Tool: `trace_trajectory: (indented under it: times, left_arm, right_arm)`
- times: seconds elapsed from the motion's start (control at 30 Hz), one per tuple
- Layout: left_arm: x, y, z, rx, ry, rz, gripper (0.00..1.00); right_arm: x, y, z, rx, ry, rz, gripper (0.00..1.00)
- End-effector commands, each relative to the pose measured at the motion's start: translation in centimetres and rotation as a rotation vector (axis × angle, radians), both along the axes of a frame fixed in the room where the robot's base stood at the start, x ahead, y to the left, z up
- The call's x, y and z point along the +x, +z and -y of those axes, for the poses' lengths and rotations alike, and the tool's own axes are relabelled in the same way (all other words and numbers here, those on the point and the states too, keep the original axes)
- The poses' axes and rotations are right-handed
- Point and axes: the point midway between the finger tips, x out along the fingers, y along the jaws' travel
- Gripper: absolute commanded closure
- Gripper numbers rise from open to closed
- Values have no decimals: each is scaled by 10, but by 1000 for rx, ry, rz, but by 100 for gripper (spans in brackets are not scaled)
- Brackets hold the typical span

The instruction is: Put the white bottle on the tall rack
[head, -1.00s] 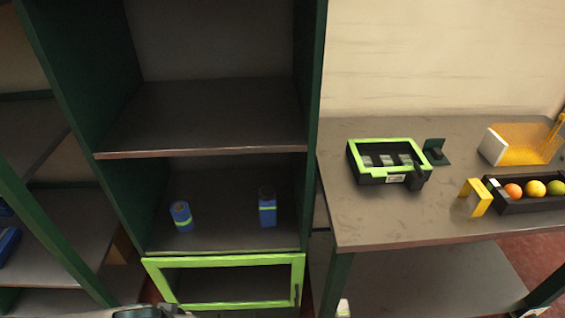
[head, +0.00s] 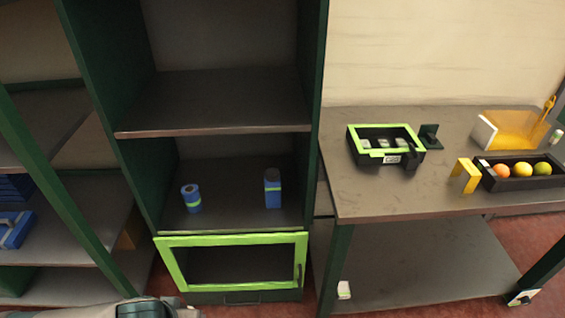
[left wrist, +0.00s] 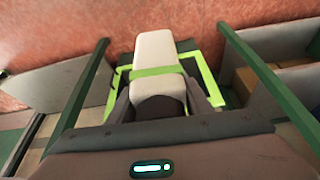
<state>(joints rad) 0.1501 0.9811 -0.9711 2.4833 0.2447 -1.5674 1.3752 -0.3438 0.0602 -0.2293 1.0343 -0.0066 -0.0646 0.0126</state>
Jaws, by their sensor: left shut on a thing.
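The white bottle (left wrist: 156,52) with a green band is between the fingers of my left gripper (left wrist: 158,100) in the left wrist view. The fingers are shut on its dark lower part. In the head view, part of my left arm shows at the bottom left edge; the bottle is not visible there. The tall rack (head: 215,132) stands left of centre in the head view, dark green with grey shelves. Its upper visible shelf (head: 220,100) is empty. My right gripper is not in view.
A blue can (head: 191,198) and a blue box (head: 272,189) stand on the rack's lower shelf, above a green-framed compartment (head: 232,239). A table (head: 400,202) at right holds a green-rimmed bin (head: 384,146) and a black fruit tray (head: 500,186). Another shelf unit (head: 75,236) is at left.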

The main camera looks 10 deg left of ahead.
Motion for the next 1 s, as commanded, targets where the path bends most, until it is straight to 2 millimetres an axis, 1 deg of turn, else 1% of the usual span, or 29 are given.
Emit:
trace_trajectory:
  times: [0.23, 0.37, 0.53, 0.77, 1.0]
  left_arm:
    - [21, 9, 5, -5, 0, 5, 86]
    - [34, 15, 8, -6, 0, 5, 86]
    - [60, 30, 16, -11, -7, 7, 86]
    - [106, 65, 30, -17, -25, 8, 86]
    - [147, 111, 47, -20, -60, 6, 86]
  right_arm:
    - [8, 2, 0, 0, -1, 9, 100]
    - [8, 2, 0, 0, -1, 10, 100]
    - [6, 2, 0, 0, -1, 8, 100]
    - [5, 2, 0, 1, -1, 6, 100]
    - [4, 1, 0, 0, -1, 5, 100]
